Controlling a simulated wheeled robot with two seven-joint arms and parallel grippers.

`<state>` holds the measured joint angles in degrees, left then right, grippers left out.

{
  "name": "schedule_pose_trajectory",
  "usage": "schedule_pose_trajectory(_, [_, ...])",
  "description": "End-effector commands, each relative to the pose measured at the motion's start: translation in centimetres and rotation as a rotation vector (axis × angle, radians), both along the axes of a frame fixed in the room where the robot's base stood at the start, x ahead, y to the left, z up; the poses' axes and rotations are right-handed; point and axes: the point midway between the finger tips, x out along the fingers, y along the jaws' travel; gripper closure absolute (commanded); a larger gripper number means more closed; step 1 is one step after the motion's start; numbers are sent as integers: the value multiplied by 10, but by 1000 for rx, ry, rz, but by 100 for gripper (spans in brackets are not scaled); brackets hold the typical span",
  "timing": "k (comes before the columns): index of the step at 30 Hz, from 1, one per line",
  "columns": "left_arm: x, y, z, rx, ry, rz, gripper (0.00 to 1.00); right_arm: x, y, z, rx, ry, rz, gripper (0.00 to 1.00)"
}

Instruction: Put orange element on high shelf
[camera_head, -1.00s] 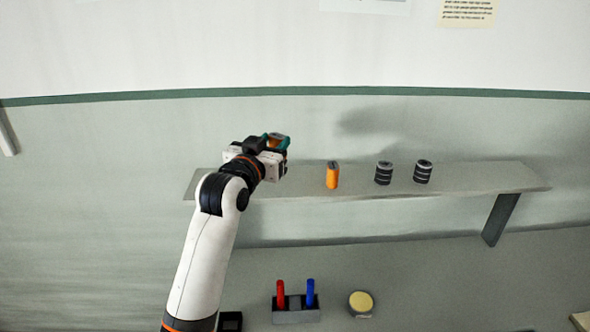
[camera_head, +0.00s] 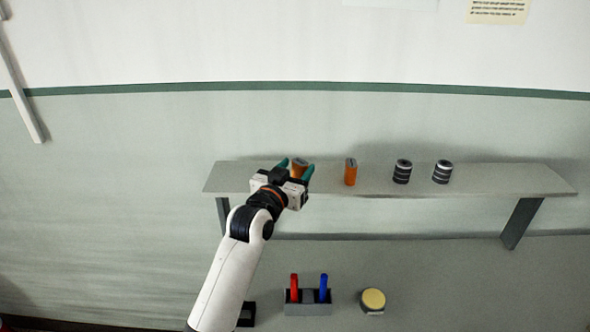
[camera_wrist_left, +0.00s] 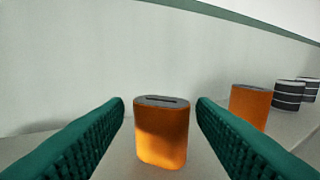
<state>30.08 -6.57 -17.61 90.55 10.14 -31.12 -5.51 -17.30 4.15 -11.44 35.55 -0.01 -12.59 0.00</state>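An orange element (camera_head: 299,167) with a grey top stands upright on the left part of the high shelf (camera_head: 240,177). In the left wrist view the same orange element (camera_wrist_left: 162,140) stands between the two green fingers, with a narrow gap on each side. My left gripper (camera_head: 296,166) is open around it, and its body hides the lower part of the element in the head view. A second orange element (camera_head: 350,172) stands on the shelf to the right; it also shows in the left wrist view (camera_wrist_left: 249,106). My right gripper is not in view.
Two black-and-silver striped cylinders (camera_head: 402,171) (camera_head: 442,172) stand farther right on the shelf. Below are a grey holder (camera_head: 307,309) with a red and a blue piece, and a yellow-topped round item (camera_head: 373,299). The shelf's right end is clear.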

Motion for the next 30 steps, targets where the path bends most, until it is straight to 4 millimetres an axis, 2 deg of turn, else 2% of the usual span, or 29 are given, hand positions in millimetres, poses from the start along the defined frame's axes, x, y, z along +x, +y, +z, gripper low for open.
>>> schedule_pose_trajectory(11, [0, 0, 3, 0, -1, 0, 39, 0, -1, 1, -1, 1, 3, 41])
schedule_pose_trajectory(14, [-8, 4, 1, 0, -1, 1, 39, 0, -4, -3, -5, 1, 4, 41])
schedule_pose_trajectory(27, [-86, 38, 0, 1, -3, 1, 39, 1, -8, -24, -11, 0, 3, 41])
schedule_pose_trajectory(30, [-98, 44, 0, 0, -2, 1, 39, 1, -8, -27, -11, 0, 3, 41])
